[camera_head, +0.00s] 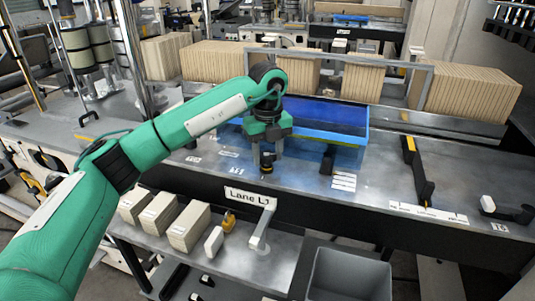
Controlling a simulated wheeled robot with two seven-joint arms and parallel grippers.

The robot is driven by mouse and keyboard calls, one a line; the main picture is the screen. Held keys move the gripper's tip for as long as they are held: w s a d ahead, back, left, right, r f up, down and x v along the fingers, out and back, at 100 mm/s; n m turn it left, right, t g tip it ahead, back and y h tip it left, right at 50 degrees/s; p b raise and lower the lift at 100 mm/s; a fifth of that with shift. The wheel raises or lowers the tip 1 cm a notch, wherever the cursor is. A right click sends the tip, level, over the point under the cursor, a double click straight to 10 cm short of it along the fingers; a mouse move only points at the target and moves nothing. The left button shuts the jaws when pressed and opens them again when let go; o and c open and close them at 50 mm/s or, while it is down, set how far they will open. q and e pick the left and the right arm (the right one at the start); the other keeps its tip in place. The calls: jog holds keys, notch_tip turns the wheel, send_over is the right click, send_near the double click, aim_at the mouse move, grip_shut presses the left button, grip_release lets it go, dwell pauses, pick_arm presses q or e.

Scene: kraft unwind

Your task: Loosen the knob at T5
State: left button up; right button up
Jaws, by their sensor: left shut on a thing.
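My left arm reaches in from the left, and its green gripper (266,152) points down at the metal table. Its grey fingers are shut on a small black knob (267,166) with a yellowish band low on it. My right gripper is not in view.
The blue tray (358,137) lies right behind the gripper. Brown carton stacks (470,93) stand behind a metal rail. A black bar (419,172) stands to the right.

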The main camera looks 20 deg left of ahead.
aim_at(268, 155)
pick_arm(q)
jog(key=shift+f, duration=0.3)
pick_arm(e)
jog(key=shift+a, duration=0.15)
pick_arm(q)
jog(key=o, duration=1)
jog(key=shift+r, duration=0.15)
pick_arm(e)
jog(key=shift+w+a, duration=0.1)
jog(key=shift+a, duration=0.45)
pick_arm(q)
jog(key=shift+r, duration=0.1)
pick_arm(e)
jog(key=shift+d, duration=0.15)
pick_arm(q)
jog(key=shift+r, duration=0.25)
notch_tip(268, 155, up, 13)
jog(key=b, duration=0.1)
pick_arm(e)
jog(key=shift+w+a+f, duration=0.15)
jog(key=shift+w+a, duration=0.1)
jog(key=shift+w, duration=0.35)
